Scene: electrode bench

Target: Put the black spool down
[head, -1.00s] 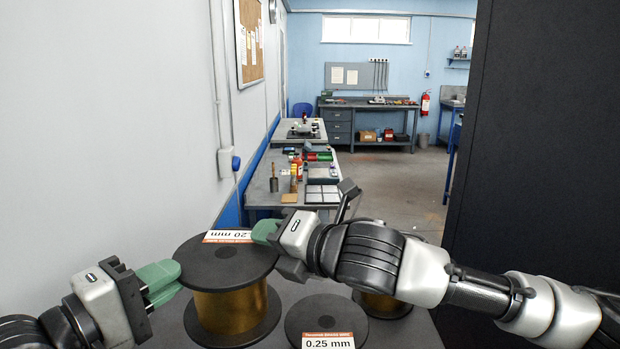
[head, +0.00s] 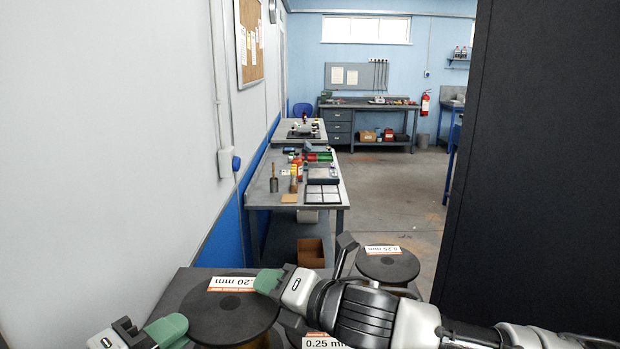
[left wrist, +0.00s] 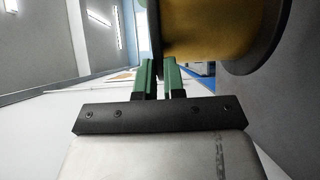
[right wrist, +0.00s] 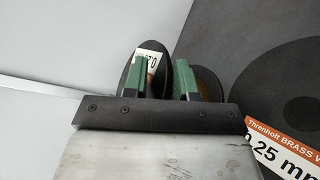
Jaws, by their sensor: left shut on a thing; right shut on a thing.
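The black spool (head: 225,312), with brass wire and a 0.20 mm label, is upright between my two grippers in the head view. My left gripper (head: 167,330) is shut on its top rim from the left. The left wrist view shows the rim between the fingers and the wire (left wrist: 205,28) beside them. My right gripper (head: 268,281) is shut on the rim from the right, with part of the label showing at the fingers in the right wrist view (right wrist: 155,58). The spool's lower flange is out of the head view, so I cannot tell whether it touches the bench.
A 0.25 mm spool (right wrist: 280,85) stands close on the right, mostly behind my right arm in the head view. Another labelled spool (head: 388,265) stands farther back right. Bare grey bench (head: 178,288) shows behind the held spool. A dark panel (head: 535,170) rises at right.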

